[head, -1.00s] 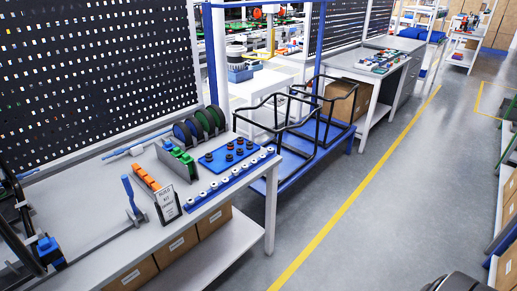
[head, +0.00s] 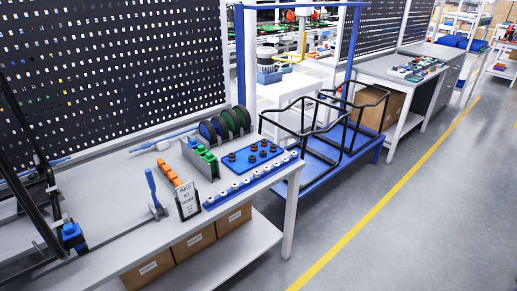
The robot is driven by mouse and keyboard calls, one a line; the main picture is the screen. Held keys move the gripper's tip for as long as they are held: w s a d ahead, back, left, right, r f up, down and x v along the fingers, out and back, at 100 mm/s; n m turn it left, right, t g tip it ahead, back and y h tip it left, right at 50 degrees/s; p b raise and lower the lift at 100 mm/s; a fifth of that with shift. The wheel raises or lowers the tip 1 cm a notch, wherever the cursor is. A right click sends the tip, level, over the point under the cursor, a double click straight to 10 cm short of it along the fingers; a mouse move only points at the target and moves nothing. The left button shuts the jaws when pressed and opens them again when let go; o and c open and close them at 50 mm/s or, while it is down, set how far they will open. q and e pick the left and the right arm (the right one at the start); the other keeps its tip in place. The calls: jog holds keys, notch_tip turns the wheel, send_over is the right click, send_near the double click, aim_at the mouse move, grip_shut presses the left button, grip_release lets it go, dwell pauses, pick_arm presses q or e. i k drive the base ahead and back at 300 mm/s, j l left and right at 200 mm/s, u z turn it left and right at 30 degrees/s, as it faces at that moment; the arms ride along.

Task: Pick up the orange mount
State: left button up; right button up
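The orange mount (head: 169,172) is one of a short row of orange parts lying on the white workbench (head: 115,247). The row sits behind a small printed sign (head: 187,200) and left of a grey stand with green parts (head: 205,160). The sign partly covers the lower end of the row. I cannot tell how many separate orange pieces there are. Neither of my grippers shows in the head view.
A blue upright tool (head: 153,190) stands left of the sign. A blue tray with dark round parts (head: 252,156) and a strip of white rollers (head: 250,180) line the bench's right end. Boxes (head: 194,244) sit below. The floor right of the bench (head: 400,220) is clear.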

aim_at(254, 146)
jog(key=j+u, duration=0.1)
jog(key=u, duration=1.7)
jog(key=z, duration=1.85)
jog(key=i+l+u, duration=0.15)
jog(key=i+l, duration=0.4)
jog(key=l, duration=0.1)
